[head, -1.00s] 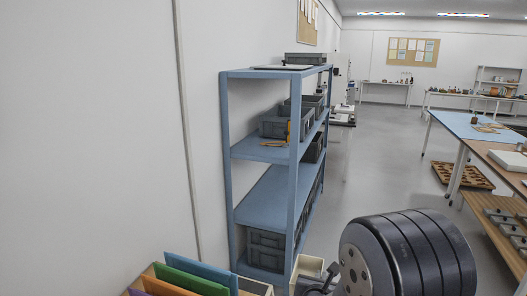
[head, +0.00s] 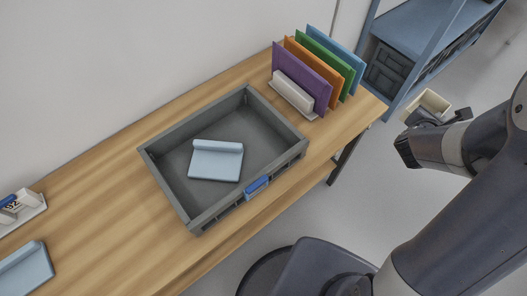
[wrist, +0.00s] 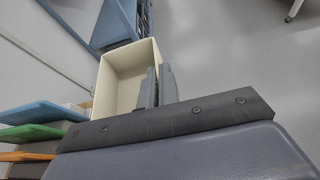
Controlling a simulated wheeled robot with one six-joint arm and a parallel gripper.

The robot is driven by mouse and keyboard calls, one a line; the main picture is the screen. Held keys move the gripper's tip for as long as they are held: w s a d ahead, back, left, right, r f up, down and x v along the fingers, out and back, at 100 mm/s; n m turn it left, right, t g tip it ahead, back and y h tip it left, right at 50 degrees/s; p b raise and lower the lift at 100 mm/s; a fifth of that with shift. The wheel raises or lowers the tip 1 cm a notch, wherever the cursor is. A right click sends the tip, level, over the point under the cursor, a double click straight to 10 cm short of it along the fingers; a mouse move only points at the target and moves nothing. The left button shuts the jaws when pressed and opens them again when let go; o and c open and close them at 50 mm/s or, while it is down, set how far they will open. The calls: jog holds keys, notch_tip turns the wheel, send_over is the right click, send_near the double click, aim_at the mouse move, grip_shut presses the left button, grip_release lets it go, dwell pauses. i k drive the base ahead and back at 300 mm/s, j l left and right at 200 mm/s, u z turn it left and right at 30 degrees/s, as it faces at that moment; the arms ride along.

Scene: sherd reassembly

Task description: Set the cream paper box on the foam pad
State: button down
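The cream paper box (head: 427,106) is open-topped and held off the floor at the right of the head view, beyond the table's end. In the wrist view the box (wrist: 122,78) fills the upper middle and looks empty inside. My gripper (wrist: 157,86) is shut on its right wall, one finger on each side; in the head view the gripper (head: 415,118) is partly hidden by its own body. A light blue pad (head: 215,162) with a raised edge lies in a grey tray. A similar pad (head: 24,270) lies at the lower left. I cannot tell which is the foam pad.
The grey tray (head: 165,187) has raised walls and a blue label. Upright coloured boards (head: 300,78) stand in a rack at the table's right end. A blue shelf (head: 420,28) stands behind. A white holder (head: 22,208) sits at left. The wooden table (head: 105,200) is bare between.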

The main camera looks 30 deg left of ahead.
aim_at(215, 166)
jog(key=k+u, duration=0.15)
jog(key=u, duration=0.25)
jog(key=k+j+u, duration=0.1)
jog(key=u, duration=0.7)
jog(key=i+u, duration=0.15)
jog(key=u, duration=0.55)
jog(key=i+l, duration=0.05)
